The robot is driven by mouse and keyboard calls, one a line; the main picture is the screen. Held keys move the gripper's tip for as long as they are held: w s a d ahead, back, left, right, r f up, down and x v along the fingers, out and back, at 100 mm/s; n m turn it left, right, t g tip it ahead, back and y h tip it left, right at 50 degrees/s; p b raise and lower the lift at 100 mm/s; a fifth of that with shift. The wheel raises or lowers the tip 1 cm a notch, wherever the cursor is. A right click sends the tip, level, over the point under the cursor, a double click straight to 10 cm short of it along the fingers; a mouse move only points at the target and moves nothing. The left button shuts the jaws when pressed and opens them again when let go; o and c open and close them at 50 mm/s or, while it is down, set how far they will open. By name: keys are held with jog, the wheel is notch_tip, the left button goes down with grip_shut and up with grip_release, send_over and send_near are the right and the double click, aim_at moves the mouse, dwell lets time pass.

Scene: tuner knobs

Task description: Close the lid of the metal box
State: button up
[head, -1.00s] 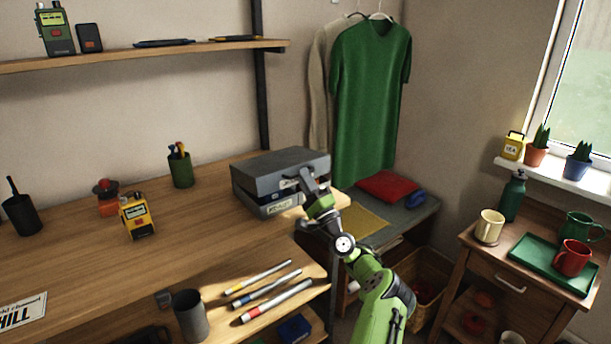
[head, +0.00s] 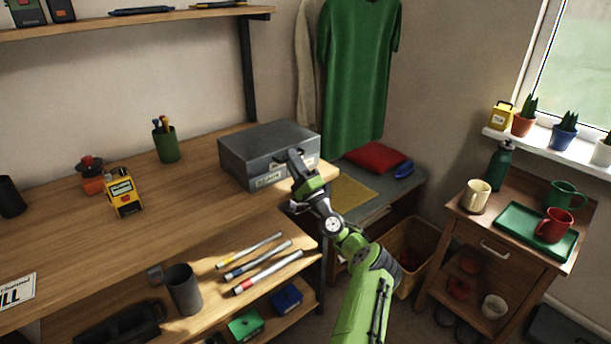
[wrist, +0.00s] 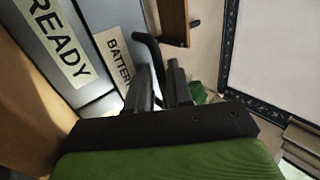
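The grey metal box (head: 262,143) stands at the right end of the wooden workbench. Its lid lies flat and level on the body, with no open gap visible in the head view. In the wrist view the box front (wrist: 88,92) fills the upper left, with labels reading "READY" and "BATTER…" on panels divided by a thin dark seam. My gripper (head: 294,156) is at the box's front right corner.
The workbench (head: 190,212) is clear in front of the box. A green pen cup (head: 166,145) and a yellow device (head: 123,193) stand to the left. A lower shelf holds several rods (head: 258,257). A side table (head: 480,222) with mugs is at right.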

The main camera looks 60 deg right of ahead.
jog(key=p+v, duration=0.1)
jog(key=v, duration=1.3)
jog(key=shift+s+r, duration=0.25)
jog(key=shift+s, duration=0.05)
jog(key=shift+s+a, duration=0.1)
